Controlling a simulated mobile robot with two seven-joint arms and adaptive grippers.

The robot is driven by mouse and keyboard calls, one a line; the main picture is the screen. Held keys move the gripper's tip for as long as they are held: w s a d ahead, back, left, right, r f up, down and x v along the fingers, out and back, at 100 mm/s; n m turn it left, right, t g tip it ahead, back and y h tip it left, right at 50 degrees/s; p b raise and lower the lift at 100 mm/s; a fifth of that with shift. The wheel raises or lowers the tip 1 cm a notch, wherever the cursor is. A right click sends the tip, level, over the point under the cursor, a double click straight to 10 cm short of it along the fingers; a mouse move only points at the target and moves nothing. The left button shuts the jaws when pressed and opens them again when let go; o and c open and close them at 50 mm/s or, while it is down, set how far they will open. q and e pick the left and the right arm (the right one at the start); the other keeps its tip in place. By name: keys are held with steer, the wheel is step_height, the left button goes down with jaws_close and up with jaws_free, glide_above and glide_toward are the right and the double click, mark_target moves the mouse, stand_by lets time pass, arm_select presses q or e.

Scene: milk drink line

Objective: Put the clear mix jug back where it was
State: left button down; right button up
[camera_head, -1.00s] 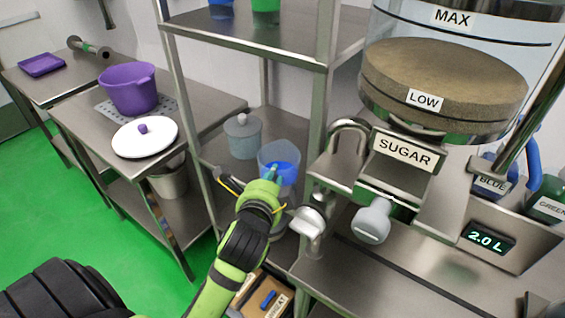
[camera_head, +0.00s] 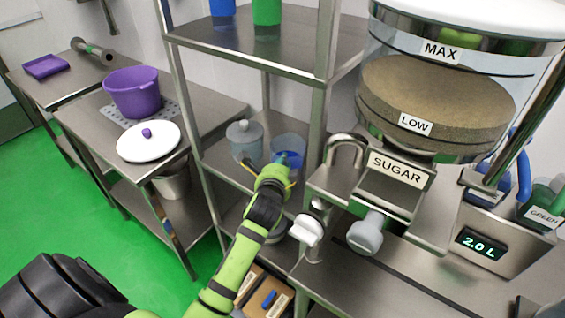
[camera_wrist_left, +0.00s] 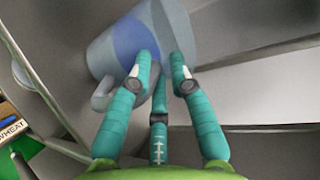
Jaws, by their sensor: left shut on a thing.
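The clear mix jug (camera_head: 289,143) is see-through with blue in its lower part. It is at the middle level of the steel shelf rack (camera_head: 221,157), right of a grey lidded pot. My left gripper (camera_head: 276,172) is at the jug's near side and shut on it. In the left wrist view the jug (camera_wrist_left: 112,50) is tilted in the picture, with its handle (camera_wrist_left: 103,95) at the lower left and the teal fingers (camera_wrist_left: 160,78) against its near side. I cannot tell if its base touches the shelf. My right gripper is out of view.
The grey lidded pot (camera_head: 244,140) stands close left of the jug. A rack post (camera_head: 318,130) and the sugar dispenser (camera_head: 397,172) are to the right. Blue and green cups (camera_head: 267,12) stand on the upper shelf. Boxes (camera_head: 268,297) lie below.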

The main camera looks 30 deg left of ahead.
arm_select(q)
steer(key=shift+r, duration=0.15)
steer(key=c, duration=1.5)
jaws_free()
steer(key=shift+f, duration=0.3)
steer(key=o, duration=0.4)
steer(key=shift+r, duration=0.1)
steer(key=shift+r, duration=0.1)
steer(key=b+v, duration=0.1)
steer(key=v, duration=1.1)
steer(key=shift+d, duration=0.1)
